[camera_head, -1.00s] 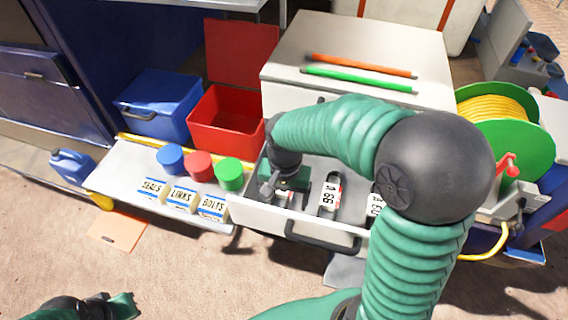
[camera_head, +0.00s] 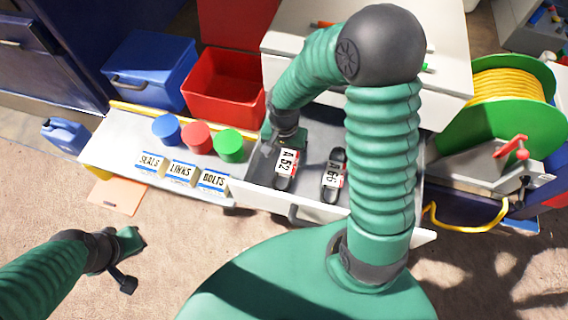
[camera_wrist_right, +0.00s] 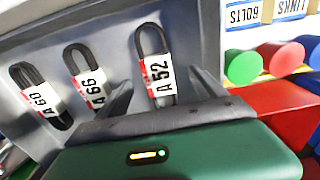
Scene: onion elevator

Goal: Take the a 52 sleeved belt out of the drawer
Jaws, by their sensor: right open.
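The A 52 sleeved belt (camera_head: 286,163) is a dark looped belt with a white and red sleeve, lying at the left end of the open drawer (camera_head: 262,170). In the right wrist view the A 52 belt (camera_wrist_right: 156,72) lies ahead, between the two fingertips. My right gripper (camera_head: 283,142) is at the belt's far end; in the wrist view its fingers (camera_wrist_right: 165,92) are spread, with nothing held. My left gripper (camera_head: 130,262) is above the floor at the lower left, away from the drawer; its jaw opening is unclear.
The A 66 belt (camera_head: 333,175) lies right of A 52; the A 60 belt (camera_wrist_right: 42,96) shows in the wrist view. Left of the drawer is a shelf with blue, red and green cylinders (camera_head: 230,146) and labelled boxes (camera_head: 213,181). A red bin (camera_head: 222,110) stands behind.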

